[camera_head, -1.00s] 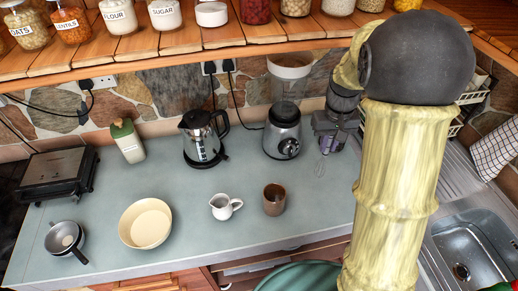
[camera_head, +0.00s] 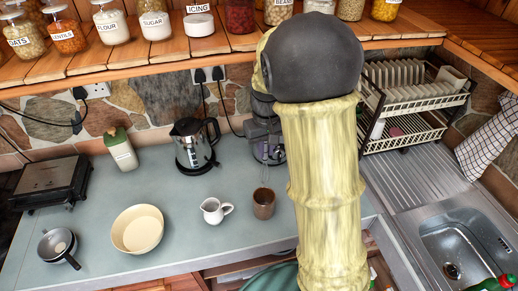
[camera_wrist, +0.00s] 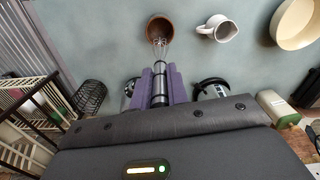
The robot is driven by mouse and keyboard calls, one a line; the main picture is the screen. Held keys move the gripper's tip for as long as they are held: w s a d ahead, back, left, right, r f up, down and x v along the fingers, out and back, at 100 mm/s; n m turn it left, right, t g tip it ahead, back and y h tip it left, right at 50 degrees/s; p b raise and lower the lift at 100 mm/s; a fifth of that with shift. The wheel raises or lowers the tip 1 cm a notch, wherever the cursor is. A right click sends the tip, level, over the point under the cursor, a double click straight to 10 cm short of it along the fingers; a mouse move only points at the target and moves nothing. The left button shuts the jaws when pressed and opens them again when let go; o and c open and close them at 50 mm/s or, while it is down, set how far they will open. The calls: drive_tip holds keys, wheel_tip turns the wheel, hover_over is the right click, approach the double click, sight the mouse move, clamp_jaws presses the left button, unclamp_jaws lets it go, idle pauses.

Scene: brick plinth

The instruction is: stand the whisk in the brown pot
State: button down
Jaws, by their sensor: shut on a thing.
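The whisk (camera_head: 265,174) hangs wires-down in my gripper (camera_head: 265,153), which is shut on its handle. The brown pot (camera_head: 264,205) stands upright on the counter, right below the whisk. My arm hides part of the counter behind the gripper.
A white jug (camera_head: 215,210) stands close left of the pot, then a cream bowl (camera_head: 137,230). A kettle (camera_head: 194,146) stands behind. The sink (camera_head: 465,250) and dish rack (camera_head: 412,105) are at right. The jar shelf (camera_head: 180,50) overhangs the back.

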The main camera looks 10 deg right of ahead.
sight(265, 178)
drive_tip(key=shift+f, duration=0.15)
idle(0.3)
drive_tip(key=shift+f+b, duration=5.2)
drive_tip(key=shift+f, duration=1.55)
drive_tip(key=c, duration=1.3)
unclamp_jaws()
wheel_tip(265, 178, up, 18)
drive_tip(key=shift+f+b, duration=0.25)
drive_tip(key=shift+b, duration=0.5)
